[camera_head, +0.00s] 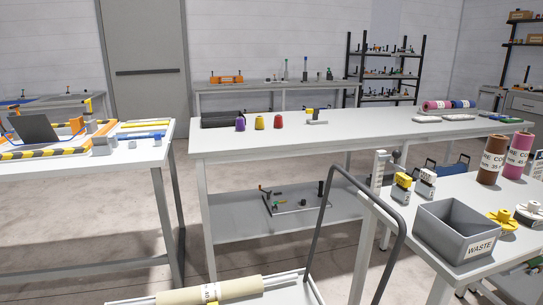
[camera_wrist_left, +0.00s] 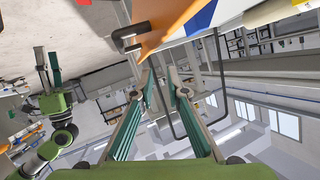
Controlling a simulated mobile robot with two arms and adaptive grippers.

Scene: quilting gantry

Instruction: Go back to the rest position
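My left gripper (camera_wrist_left: 161,76) is in the left wrist view, with its two teal-padded fingers spread apart and nothing between them. An arm with a green body, which looks like my right one, shows at the left of that view. The two fingers of its gripper (camera_wrist_left: 47,60) stand apart with a narrow gap and hold nothing that I can see. Neither gripper shows in the head view. The task names no object.
A long white table (camera_head: 365,133) holds purple, yellow and red spools. A right-hand table carries a grey waste bin (camera_head: 467,238) and thread cones. A cart (camera_head: 290,287) with a beige roll stands in front. An orange panel (camera_wrist_left: 165,22) is close above my left gripper.

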